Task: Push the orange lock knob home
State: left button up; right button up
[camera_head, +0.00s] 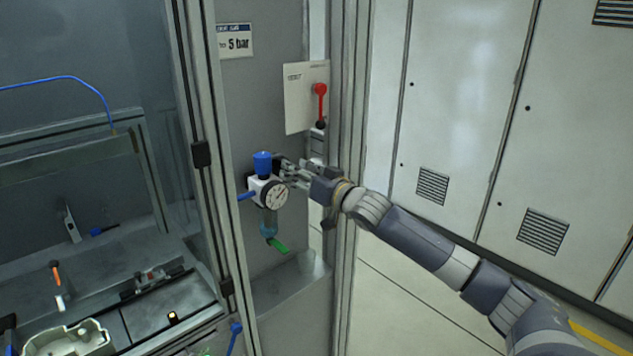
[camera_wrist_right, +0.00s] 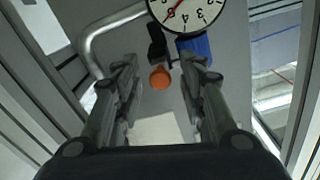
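The orange lock knob (camera_wrist_right: 160,77) shows in the right wrist view as a small round button in front of a black part (camera_wrist_right: 157,45). In the head view it is hidden behind my right gripper. My right gripper (camera_wrist_right: 164,70) is open, with one finger on each side of the knob and a gap to both. In the head view my right gripper (camera_head: 288,173) is just right of the white-faced dial gauge (camera_head: 276,196), which also shows in the wrist view (camera_wrist_right: 186,12). A blue cap (camera_head: 262,163) tops the regulator. My left gripper is not in view.
A white plate with a red lever (camera_head: 320,98) is above my right gripper. A vertical metal post (camera_head: 347,130) stands beside the wrist. A green part (camera_head: 277,246) hangs below the gauge. A workbench is at left.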

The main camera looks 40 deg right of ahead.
jog(key=s, duration=1)
jog(key=shift+s+d, duration=0.35)
jog(key=shift+d, duration=0.05)
jog(key=s+d+f+m+g+h+b, duration=0.1)
jog(key=s+d+f+g+h, duration=0.15)
jog(key=f, duration=1.05)
jog(key=s+d+f+g+h, duration=0.1)
jog(key=s+d+f+g, duration=0.2)
jog(key=f, duration=1)
jog(key=s+d+f+m+g+h+b, duration=0.15)
jog(key=d+f, duration=0.25)
jog(key=f, duration=0.9)
jog(key=s+a+f+n+g, duration=0.1)
jog(key=s+a+f+g, duration=0.15)
jog(key=s+f, duration=0.65)
jog(key=s+a+f+n+g, duration=0.1)
jog(key=s+a+f, duration=0.35)
jog(key=f, duration=0.75)
jog(key=s+a+f+n+g+y, duration=0.1)
jog(key=s+a+f+g, duration=0.1)
jog(key=s+a+f, duration=0.4)
jog(key=s+a+f+n+g+y+b, duration=0.1)
jog(key=s+a+f, duration=0.5)
jog(key=s, duration=0.8)
jog(key=s+a+f+n+g+y, duration=0.1)
jog(key=s+a+f+n+g, duration=0.2)
jog(key=s+a+f, duration=0.4)
jog(key=s+a, duration=0.3)
jog(key=shift+a, duration=0.35)
